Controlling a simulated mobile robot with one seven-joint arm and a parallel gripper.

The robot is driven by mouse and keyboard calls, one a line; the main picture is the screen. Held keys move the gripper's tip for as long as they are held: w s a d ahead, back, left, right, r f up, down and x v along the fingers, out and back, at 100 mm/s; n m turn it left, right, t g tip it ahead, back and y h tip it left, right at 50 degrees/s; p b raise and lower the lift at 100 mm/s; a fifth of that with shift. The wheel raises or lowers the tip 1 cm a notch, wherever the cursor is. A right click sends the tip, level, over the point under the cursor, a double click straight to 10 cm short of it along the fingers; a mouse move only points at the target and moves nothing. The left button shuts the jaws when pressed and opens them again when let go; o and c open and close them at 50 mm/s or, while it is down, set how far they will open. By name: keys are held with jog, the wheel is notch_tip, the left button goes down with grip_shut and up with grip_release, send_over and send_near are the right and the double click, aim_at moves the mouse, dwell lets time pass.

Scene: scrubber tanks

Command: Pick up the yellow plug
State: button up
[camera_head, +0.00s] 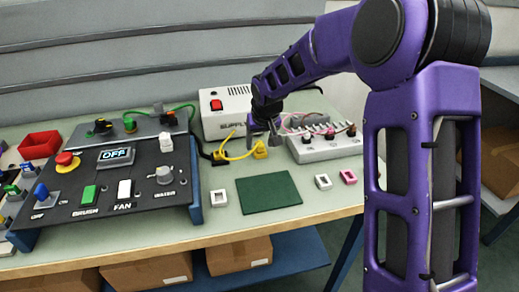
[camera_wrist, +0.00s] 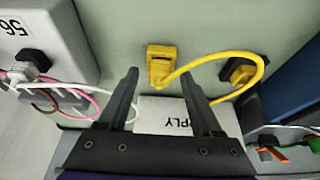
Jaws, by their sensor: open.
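The yellow plug (camera_head: 261,150) lies on the green bench top in front of the white supply box, with a yellow cable (camera_head: 238,155) looping left from it. In the wrist view the yellow plug (camera_wrist: 161,62) shows just ahead of the fingertips, roughly centred between them. The cable (camera_wrist: 215,57) runs right to a second yellow end at a dark connector (camera_wrist: 238,72). My gripper (camera_head: 263,132) is over the bench, just behind the plug in the head view. In the wrist view my gripper (camera_wrist: 160,78) is open, with nothing between its fingers.
The white supply box (camera_head: 227,112) with a red switch stands behind. A grey socket unit (camera_head: 325,146) with cables is close on the right. A dark control panel (camera_head: 110,180) fills the left. A green mat (camera_head: 268,192) and small square frames lie in front.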

aim_at(260, 144)
grip_shut()
dwell(0.3)
notch_tip(260, 144, up, 10)
jog(key=p, duration=0.2)
jog(key=shift+r, duration=0.15)
